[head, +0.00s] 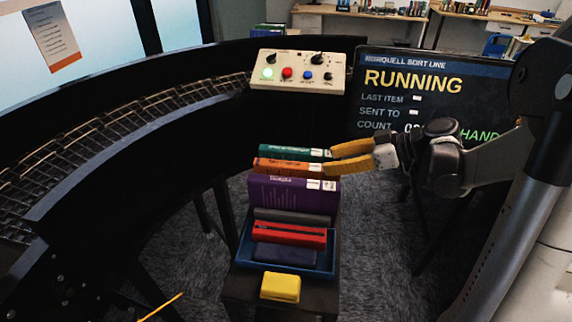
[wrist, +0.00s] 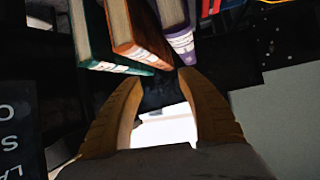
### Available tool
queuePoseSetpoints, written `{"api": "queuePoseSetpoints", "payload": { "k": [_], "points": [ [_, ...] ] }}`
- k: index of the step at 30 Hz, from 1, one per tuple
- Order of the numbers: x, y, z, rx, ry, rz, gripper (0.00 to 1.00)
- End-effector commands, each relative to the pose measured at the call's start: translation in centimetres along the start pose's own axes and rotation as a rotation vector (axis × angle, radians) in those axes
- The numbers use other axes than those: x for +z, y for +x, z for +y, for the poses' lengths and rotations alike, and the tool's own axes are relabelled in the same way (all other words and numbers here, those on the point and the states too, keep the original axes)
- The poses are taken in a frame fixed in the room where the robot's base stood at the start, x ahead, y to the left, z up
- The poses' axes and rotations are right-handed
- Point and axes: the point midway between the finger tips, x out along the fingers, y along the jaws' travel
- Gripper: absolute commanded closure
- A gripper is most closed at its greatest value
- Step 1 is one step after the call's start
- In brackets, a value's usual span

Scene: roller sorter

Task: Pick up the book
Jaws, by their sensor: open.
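Three books stand side by side on a dark stand: a green one (head: 290,151), an orange one (head: 285,167) and a thicker purple one (head: 290,192). My gripper (head: 331,160) is open and empty at the right ends of the green and orange books. In the wrist view the yellow fingers (wrist: 160,82) are spread just short of the book ends. The orange book (wrist: 138,38) lies nearest to the gap, the green book (wrist: 92,40) to its left and the purple book (wrist: 177,30) to its right. I cannot tell whether a fingertip touches a book.
On the stand, a blue tray (head: 243,250) holds a red item (head: 290,233) and a dark item (head: 285,256). A yellow block (head: 281,287) sits in front. A button panel (head: 297,72) stands behind, a screen (head: 400,85) at right, and a curved roller conveyor (head: 100,135) at left.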

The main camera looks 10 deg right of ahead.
Motion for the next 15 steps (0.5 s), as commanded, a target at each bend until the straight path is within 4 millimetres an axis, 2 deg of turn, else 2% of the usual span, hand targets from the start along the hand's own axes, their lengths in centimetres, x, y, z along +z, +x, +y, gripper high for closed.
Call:
{"api": "queuePoseSetpoints", "payload": {
  "k": [5, 12, 15],
  "points": [
    [0.3, 0.1, 0.8, -0.007, -0.055, 0.046, 0.54],
    [0.3, 4.1, 0.8, -0.009, -0.058, 0.046, 0.54],
    [0.2, 5.0, 0.8, -0.007, -0.056, 0.046, 0.54]
  ]
}}
